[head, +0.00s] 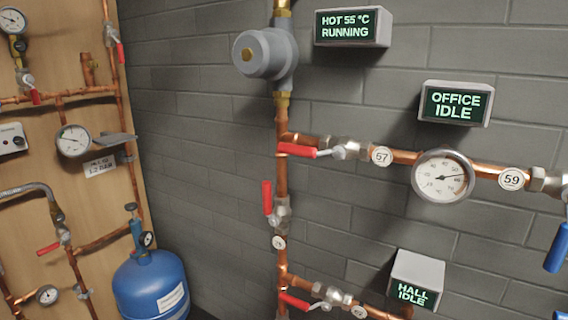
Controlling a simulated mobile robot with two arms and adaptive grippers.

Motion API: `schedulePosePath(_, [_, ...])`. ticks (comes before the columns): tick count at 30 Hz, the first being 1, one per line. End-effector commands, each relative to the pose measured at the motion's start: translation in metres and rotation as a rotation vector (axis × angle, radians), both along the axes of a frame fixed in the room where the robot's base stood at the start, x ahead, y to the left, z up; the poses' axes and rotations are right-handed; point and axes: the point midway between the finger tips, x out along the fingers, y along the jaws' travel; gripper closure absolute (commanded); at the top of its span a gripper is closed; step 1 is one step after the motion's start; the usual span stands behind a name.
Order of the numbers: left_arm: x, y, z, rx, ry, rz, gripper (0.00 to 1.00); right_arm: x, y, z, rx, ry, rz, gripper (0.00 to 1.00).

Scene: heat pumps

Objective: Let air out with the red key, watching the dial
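Several red lever handles show, and I cannot tell which, if any, is the red key. One red lever (297,150) lies level on the upper copper branch. Another red lever (267,197) stands upright beside the vertical pipe. A third red lever (295,300) is on the lower branch. A round dial (73,140) hangs on the wooden board at the left, above a small label (100,166) that seems to read 1.2 BAR. A larger dial (443,177) sits on the upper branch, its needle pointing right. Neither of my grippers is in view.
A blue tank (151,287) with a small gauge stands at the lower left. A grey pump (265,53) is on the vertical pipe. Display boxes read HOT 55 °C RUNNING (350,27), OFFICE IDLE (455,104) and HALL IDLE (413,290). A blue lever (557,248) hangs at the right edge.

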Motion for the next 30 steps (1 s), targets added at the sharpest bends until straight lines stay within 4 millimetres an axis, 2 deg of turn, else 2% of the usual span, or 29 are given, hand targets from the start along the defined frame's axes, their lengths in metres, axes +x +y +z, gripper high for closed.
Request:
schedulePosePath(20, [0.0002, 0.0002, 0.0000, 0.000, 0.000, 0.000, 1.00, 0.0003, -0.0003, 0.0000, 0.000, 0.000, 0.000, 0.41])
schedulePosePath(24, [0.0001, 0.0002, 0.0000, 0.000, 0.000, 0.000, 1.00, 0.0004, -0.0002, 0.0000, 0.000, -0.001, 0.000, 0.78])
schedulePosePath(27, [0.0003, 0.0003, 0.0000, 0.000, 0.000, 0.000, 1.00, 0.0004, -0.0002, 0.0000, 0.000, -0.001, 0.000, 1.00])
schedulePosePath(30, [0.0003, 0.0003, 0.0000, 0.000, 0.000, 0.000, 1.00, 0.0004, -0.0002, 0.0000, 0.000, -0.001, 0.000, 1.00])
